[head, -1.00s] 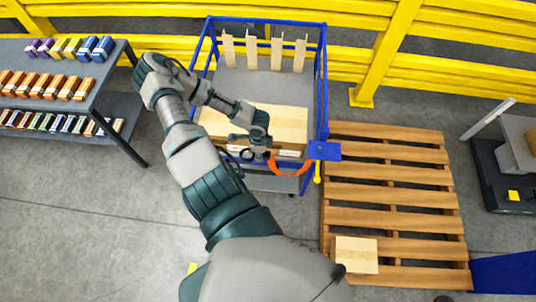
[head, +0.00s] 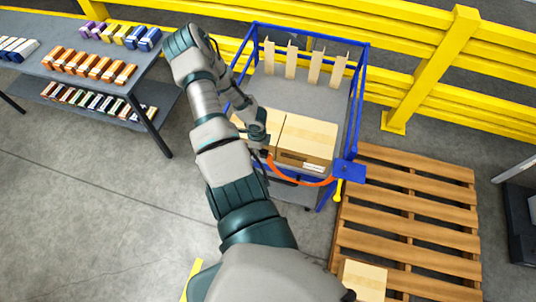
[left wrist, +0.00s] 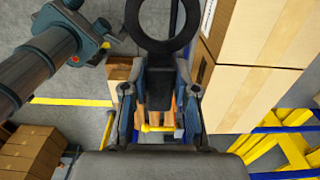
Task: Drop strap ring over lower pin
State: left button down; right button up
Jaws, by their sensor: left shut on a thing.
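My left gripper (head: 262,150) is at the front left part of the blue cart (head: 362,100), by the cartons. It is shut on the dark tab of a black strap ring (left wrist: 160,46), which shows beyond the fingers (left wrist: 158,92) in the left wrist view. An orange strap (head: 300,181) sags from the gripper across the cart's front to a blue plate (head: 350,171) at its right corner. The ring is hard to make out in the head view. I cannot make out the lower pin.
Two cartons (head: 308,140) sit on the cart, close behind the strap. A wooden pallet (head: 405,215) with a small box (head: 364,279) lies to the right. A shelf (head: 70,70) of small packs stands left. Yellow rails (head: 420,70) run behind. Floor at front left is clear.

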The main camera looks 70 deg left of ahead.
pick_arm(q)
jog(key=shift+s+a, duration=0.2)
jog(key=shift+a, duration=0.05)
jog(key=s+a, duration=0.7)
jog(key=a, duration=0.2)
jog(key=shift+s+a+f, duration=0.15)
jog(key=shift+a+f, duration=0.15)
jog(key=s+a+b, duration=0.1)
jog(key=s+a, duration=0.3)
jog(key=a, duration=0.2)
jog(key=shift+s+f, duration=0.15)
jog(key=shift+s, duration=0.15)
